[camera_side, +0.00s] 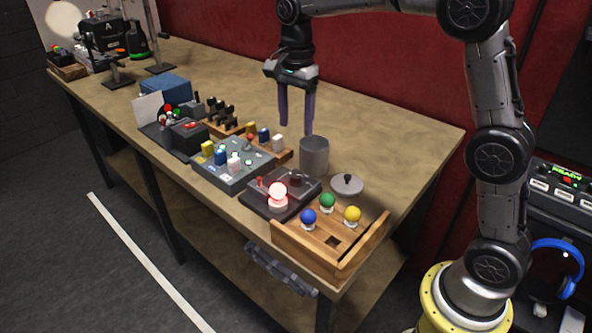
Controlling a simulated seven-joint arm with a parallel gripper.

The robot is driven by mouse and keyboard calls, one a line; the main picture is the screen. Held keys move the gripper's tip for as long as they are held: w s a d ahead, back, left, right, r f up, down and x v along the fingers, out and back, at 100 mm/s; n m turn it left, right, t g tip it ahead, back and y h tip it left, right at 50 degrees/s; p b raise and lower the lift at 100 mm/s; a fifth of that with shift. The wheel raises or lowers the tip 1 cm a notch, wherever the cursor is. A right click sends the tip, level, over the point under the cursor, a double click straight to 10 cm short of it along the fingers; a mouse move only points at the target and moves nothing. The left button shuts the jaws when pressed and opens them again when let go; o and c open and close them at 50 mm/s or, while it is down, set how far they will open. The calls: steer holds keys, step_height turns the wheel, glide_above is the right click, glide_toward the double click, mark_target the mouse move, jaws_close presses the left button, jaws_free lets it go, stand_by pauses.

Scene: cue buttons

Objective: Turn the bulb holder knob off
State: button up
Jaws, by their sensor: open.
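The bulb holder (257,206) is a dark flat box near the front of the table. My gripper (296,131) hangs fingers down above the table, behind and above the bulb holder. Its two dark fingers are apart with nothing between them. It touches neither the knob nor the bulb.
A grey cylinder (314,155) stands just below and right of my gripper. A round lid (347,186) lies nearby. A wooden tray (313,256) with blue, green and yellow bulbs is at the front. A grey switch box (228,179) stands left. The table's back right is clear.

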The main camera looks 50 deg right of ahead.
mark_target(296, 175)
step_height(296, 175, down, 14)
steer(key=shift+f, duration=0.1)
stand_by(0.5)
jaws_close()
